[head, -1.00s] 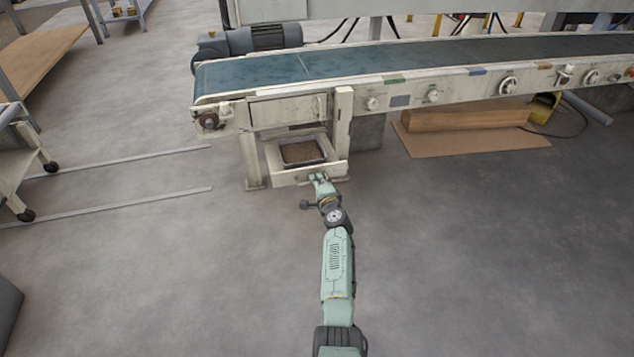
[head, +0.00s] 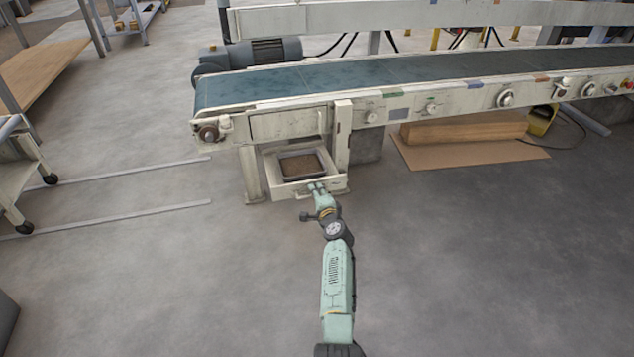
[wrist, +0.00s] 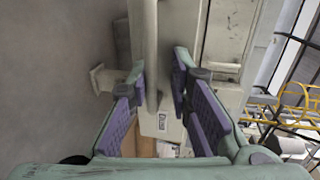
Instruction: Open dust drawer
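The dust drawer (head: 288,190) is pulled out from under the left end of the conveyor. Its tray (head: 303,165) shows, with brown material inside. My gripper (head: 317,186) is at the drawer's front face. In the wrist view, my gripper (wrist: 160,72) has its two purple-padded fingers spread, one on each side of the pale handle bar (wrist: 150,45). A gap shows between the bar and the right finger, so the fingers do not look closed on it. The fingers hide part of the handle in the head view.
The conveyor (head: 400,72) runs above the drawer, with a support leg (head: 249,172) at its left. A cart (head: 22,175) stands far left. A wooden block (head: 465,130) lies on a brown sheet at right. The floor in front is clear.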

